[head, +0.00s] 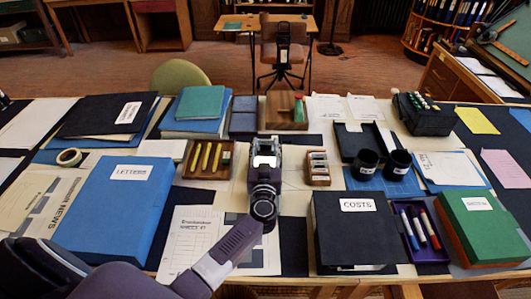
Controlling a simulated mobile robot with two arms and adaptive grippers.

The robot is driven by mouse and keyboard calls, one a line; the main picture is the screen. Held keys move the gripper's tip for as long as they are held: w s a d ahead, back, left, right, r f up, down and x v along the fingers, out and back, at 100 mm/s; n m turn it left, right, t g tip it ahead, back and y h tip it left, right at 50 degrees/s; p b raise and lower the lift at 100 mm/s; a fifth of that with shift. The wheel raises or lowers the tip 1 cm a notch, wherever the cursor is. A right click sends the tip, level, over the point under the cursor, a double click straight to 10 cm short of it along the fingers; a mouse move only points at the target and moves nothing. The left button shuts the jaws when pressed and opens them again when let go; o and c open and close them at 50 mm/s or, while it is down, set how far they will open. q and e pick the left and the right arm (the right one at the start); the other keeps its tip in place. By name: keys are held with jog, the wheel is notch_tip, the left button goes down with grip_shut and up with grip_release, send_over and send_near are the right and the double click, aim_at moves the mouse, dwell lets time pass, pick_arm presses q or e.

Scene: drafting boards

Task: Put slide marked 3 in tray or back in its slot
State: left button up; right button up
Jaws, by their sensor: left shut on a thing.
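My left gripper (265,150) is over the middle of the table, its arm coming in from the lower left. It is shut on a small pale piece that looks like a slide. The gripper hides most of this piece, and I cannot read a number on it. A small wooden slotted rack (317,180) with several pale slides stands just right of the gripper, apart from it. A black tray (348,142) lies beyond the rack to the right. A wooden tray (222,173) with several yellow sticks is left of the gripper. My right gripper is not in view.
A blue LETTERS box (115,205) stands at left. A black COSTS box (355,235) and a green box (485,225) stand at right. Two black cups (397,165) are beside the black tray. A wooden block (287,112) stands behind the gripper.

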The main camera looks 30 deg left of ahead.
pick_arm(q)
jog(key=shift+f, duration=0.7)
jog(key=shift+f, duration=0.15)
jog(key=o, duration=0.7)
jog(key=shift+o, duration=0.2)
jog(key=shift+f, duration=0.1)
